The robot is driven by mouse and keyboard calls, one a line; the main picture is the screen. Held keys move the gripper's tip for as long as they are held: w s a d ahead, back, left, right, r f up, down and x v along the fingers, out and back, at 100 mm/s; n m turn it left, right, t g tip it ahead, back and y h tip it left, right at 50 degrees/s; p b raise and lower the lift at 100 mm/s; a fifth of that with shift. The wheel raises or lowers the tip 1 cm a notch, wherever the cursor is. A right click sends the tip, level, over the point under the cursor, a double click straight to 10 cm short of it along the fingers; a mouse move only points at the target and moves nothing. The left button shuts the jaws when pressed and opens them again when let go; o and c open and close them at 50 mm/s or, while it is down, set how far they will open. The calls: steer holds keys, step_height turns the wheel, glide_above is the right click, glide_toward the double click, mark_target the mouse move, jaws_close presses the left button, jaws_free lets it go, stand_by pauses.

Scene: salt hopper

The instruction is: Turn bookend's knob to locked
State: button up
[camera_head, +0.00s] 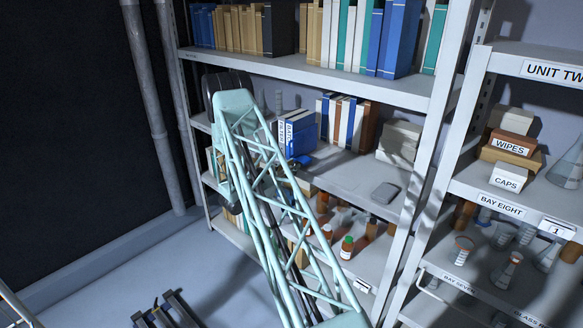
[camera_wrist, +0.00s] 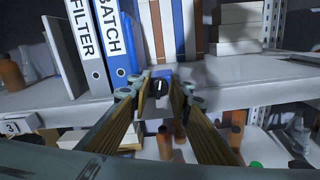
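A small blue body with a dark round knob (camera_wrist: 160,88), which looks like the bookend (camera_wrist: 161,74), sits at the shelf's front edge, just right of the blue binders. The blue part also shows in the head view (camera_head: 304,160), partly behind my arm. My gripper (camera_wrist: 162,86) is open in the wrist view, with its two long fingers apart on either side of the knob. I cannot tell whether the fingertips touch it. The knob's setting is too small to read. In the head view my arm hides the gripper.
Binders marked FILTER (camera_wrist: 84,42) and BATCH (camera_wrist: 115,42) stand close on the left. Several books (camera_wrist: 172,28) stand behind, and stacked boxes (camera_wrist: 238,28) to the right. Brown bottles (camera_head: 348,245) stand on the shelf below.

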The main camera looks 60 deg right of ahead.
steer(key=shift+c, duration=0.6)
jaws_close()
steer(key=shift+s+f+m+b, duration=0.15)
steer(key=shift+m+b, duration=0.95)
steer(key=shift+b, duration=0.95)
steer(key=m+b, duration=0.3)
steer(key=b, duration=0.3)
steer(key=m+b, duration=0.3)
steer(key=b, duration=0.2)
steer(key=f+m+b, duration=0.1)
steer(key=m+b, duration=0.2)
steer(key=b, duration=0.3)
steer(key=shift+s+b, duration=0.3)
steer(key=shift+s, duration=0.05)
steer(key=m+b, duration=0.2)
steer(key=b, duration=0.1)
steer(key=shift+m+b, duration=1)
steer(key=shift+b, duration=0.2)
